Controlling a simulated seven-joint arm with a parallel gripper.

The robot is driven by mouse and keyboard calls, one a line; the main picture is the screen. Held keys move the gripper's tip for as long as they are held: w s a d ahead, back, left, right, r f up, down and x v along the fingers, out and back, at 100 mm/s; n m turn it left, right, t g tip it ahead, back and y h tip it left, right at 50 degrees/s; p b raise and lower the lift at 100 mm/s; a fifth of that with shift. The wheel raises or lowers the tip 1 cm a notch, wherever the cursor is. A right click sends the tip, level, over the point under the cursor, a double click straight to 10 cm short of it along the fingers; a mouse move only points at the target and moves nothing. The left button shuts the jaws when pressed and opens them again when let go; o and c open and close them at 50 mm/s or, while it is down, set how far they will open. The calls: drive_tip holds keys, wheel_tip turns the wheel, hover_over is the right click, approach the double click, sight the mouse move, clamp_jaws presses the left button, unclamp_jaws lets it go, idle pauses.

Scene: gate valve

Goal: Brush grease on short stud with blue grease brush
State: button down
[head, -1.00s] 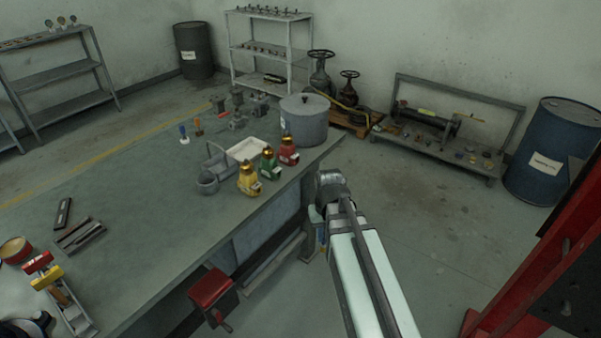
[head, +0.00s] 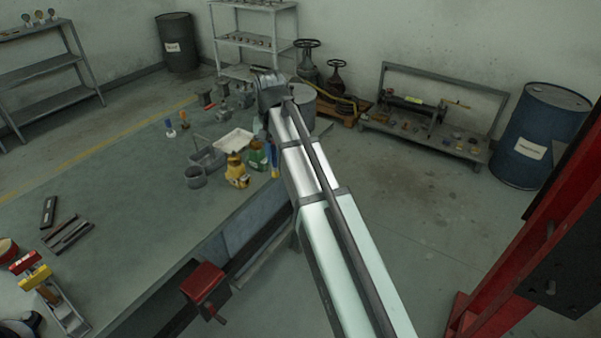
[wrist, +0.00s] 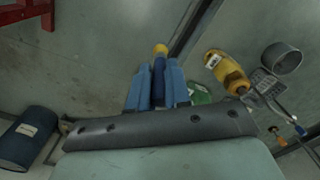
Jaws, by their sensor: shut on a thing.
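My gripper (wrist: 157,82) is shut on a dark blue handle with a round yellow end, which looks like the blue grease brush (wrist: 160,52); the yellow end sticks out past the blue fingers. In the head view my gripper (head: 274,162) points down beside the green bottle, near the bench's right edge, and the brush is mostly hidden. A blue-topped upright piece (head: 170,128) and an orange-topped one (head: 185,120) stand on the bench to the left. Grey metal parts (head: 228,95) stand at its far end. I cannot tell which piece is the short stud.
A red vise (head: 203,282) sits at the front edge. The bench's middle is clear.

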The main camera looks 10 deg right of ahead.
drive_tip(key=a+f+n, duration=0.1)
drive_tip(key=a+n, duration=1)
drive_tip(key=a, duration=5)
drive_tip(key=shift+s+d+f, duration=0.15)
drive_tip(key=shift+f, duration=1.55)
drive_tip(key=shift+s+d+f, duration=0.1)
drive_tip(key=shift+d+f, duration=0.05)
drive_tip(key=shift+f, duration=1.55)
drive_tip(key=shift+s+a+f, duration=0.55)
drive_tip(key=shift+s+f, duration=0.05)
drive_tip(key=shift+s, duration=0.05)
drive_tip(key=shift+s+a+f, duration=0.1)
drive_tip(key=shift+s+a, duration=0.85)
drive_tip(key=shift+s, duration=0.2)
drive_tip(key=shift+s+a+f, duration=0.1)
drive_tip(key=shift+s+a, duration=0.85)
drive_tip(key=shift+s, duration=0.2)
drive_tip(key=shift+w+d+r, duration=0.1)
drive_tip(key=shift+w+d, duration=1.15)
drive_tip(key=shift+w, duration=0.25)
drive_tip(key=shift+w+d+r, duration=0.1)
drive_tip(key=shift+w+d, duration=1.1)
drive_tip(key=shift+w, duration=0.3)
wheel_tip(320, 180, up, 8)
